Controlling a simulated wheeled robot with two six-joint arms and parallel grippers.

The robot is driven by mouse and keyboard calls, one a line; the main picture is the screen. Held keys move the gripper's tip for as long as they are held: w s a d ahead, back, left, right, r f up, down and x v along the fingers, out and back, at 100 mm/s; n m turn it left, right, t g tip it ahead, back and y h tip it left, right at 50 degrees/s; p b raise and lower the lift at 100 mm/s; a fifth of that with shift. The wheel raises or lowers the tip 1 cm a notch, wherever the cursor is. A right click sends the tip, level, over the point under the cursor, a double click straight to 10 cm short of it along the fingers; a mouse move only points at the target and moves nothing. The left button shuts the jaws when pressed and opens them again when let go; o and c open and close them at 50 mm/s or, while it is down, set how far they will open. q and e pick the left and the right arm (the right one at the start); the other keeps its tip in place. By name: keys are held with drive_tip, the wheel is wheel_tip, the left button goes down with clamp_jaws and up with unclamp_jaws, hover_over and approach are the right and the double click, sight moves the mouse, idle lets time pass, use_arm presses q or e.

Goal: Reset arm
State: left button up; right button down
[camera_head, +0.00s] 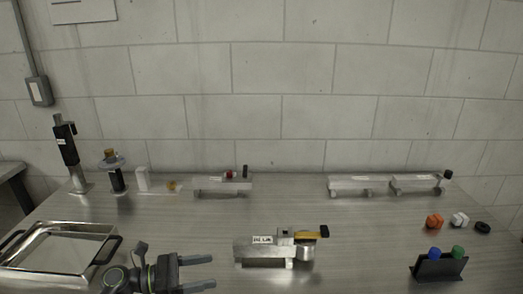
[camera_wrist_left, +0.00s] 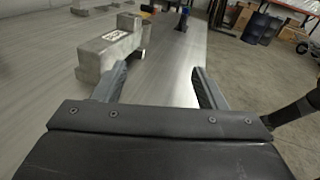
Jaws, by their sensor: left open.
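My left gripper (camera_head: 199,273) is low at the front of the metal table, its two fingers pointing right, apart and with nothing between them. In the left wrist view its fingers (camera_wrist_left: 160,82) are spread, with bare table and floor beyond. An aluminium trailer (camera_head: 262,250) with a white label stands just ahead and right of the gripper, not touching it. The same trailer (camera_wrist_left: 110,48) shows left of the fingers in the left wrist view. My right gripper is in neither view.
A metal tray (camera_head: 62,224) with dark handles lies at left. More trailers (camera_head: 222,188) (camera_head: 352,186) stand along the back. Orange (camera_head: 434,221), white (camera_head: 459,219) and black (camera_head: 482,227) pieces lie at right, behind a dark holder (camera_head: 438,268) with blue and green knobs. The centre right table is clear.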

use_arm(q)
drive_tip(key=a+r+n+t+y, duration=0.3)
drive_tip(key=a+n+t+y, duration=0.2)
drive_tip(key=n+t, duration=0.45)
drive_tip(key=a+r+n+t+y, duration=0.35)
drive_tip(key=a+n+t, duration=0.2)
drive_tip(key=n, duration=0.65)
drive_tip(key=s+a+f+n+g+y, duration=0.5)
drive_tip(key=s+a+f+n+y, duration=0.45)
drive_tip(key=n+y, duration=0.75)
drive_tip(key=s+d+f+n+g+h, duration=0.25)
drive_tip(key=s+f+n+g, duration=0.3)
drive_tip(key=s, duration=0.55)
drive_tip(key=s+d+f+n+g+h, duration=0.2)
drive_tip(key=s+f+n+g+h, duration=0.3)
drive_tip(key=s, duration=0.6)
wheel_tip(320, 180, down, 22)
drive_tip(key=a+n+g, duration=0.1)
drive_tip(key=a+g, duration=0.1)
drive_tip(key=s+d+f+g, duration=0.1)
drive_tip(key=s+f, duration=1.4)
drive_tip(key=f, duration=0.2)
